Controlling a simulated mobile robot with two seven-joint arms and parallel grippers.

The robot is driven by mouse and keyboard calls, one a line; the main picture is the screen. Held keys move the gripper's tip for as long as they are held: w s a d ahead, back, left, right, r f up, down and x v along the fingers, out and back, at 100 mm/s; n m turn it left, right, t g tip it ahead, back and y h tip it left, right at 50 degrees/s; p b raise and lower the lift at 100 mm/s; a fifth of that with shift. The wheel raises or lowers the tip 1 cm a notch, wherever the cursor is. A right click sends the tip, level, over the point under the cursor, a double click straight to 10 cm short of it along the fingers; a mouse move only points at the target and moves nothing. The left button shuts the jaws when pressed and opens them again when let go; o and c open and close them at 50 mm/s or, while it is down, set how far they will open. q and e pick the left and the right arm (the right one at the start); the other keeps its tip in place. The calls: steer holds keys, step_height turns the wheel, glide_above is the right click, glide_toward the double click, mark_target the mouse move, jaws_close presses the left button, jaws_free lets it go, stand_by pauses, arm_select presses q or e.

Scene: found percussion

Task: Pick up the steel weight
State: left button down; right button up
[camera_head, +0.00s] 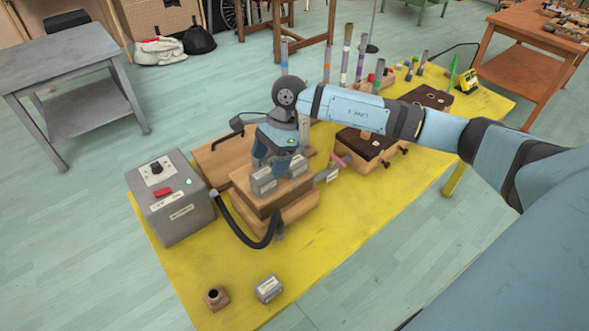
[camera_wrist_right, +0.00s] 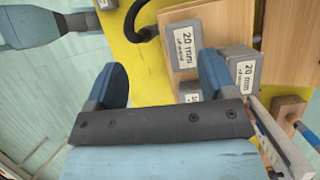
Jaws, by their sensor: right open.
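Several grey metal-looking blocks with white labels sit on the wooden box; two of them are the left block (camera_head: 263,184) and the right block (camera_head: 299,165). I cannot tell which one is the steel weight. In the wrist view, one labelled block (camera_wrist_right: 180,45) lies ahead of the gap between the fingers and another (camera_wrist_right: 244,66) lies beyond the right finger. A further block is partly hidden by the gripper. My right gripper (camera_head: 273,158) is open, pointing down close over the blocks; it also shows in the wrist view (camera_wrist_right: 163,82). Nothing is clearly held. My left gripper is not seen.
A lone grey labelled block (camera_head: 269,289) and a small brown block with a hole (camera_head: 216,297) stand at the table's near end. A grey control box (camera_head: 174,205) stands left, with a black hose (camera_head: 243,230) beside the wooden box (camera_head: 250,199). The yellow table (camera_head: 345,235) is bare front right.

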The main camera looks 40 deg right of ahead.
mark_target(295, 160)
steer(key=w+d+r+h, duration=0.1)
steer(key=d+r+h, duration=0.1)
steer(key=d, duration=0.3)
steer(key=w+d+r+h, duration=0.2)
steer(key=d+h, duration=0.1)
steer(key=d, duration=0.2)
steer(key=shift+n+t, duration=0.4)
steer(key=shift+n, duration=0.1)
step_height(295, 160, down, 8)
steer(key=shift+d+f+p, duration=0.1)
steer(key=shift+f+p, duration=0.15)
steer(key=shift+p, duration=0.25)
steer(key=shift+w+a+f+p, duration=0.15)
steer(key=shift+f+p, duration=0.25)
steer(key=shift+f, duration=0.95)
steer(key=shift+w+a+f+p, duration=0.15)
steer(key=shift+f+p, duration=0.25)
steer(key=shift+f, duration=0.95)
steer(key=shift+s, duration=0.1)
steer(key=c, duration=1.2)
steer(key=shift+r, duration=0.1)
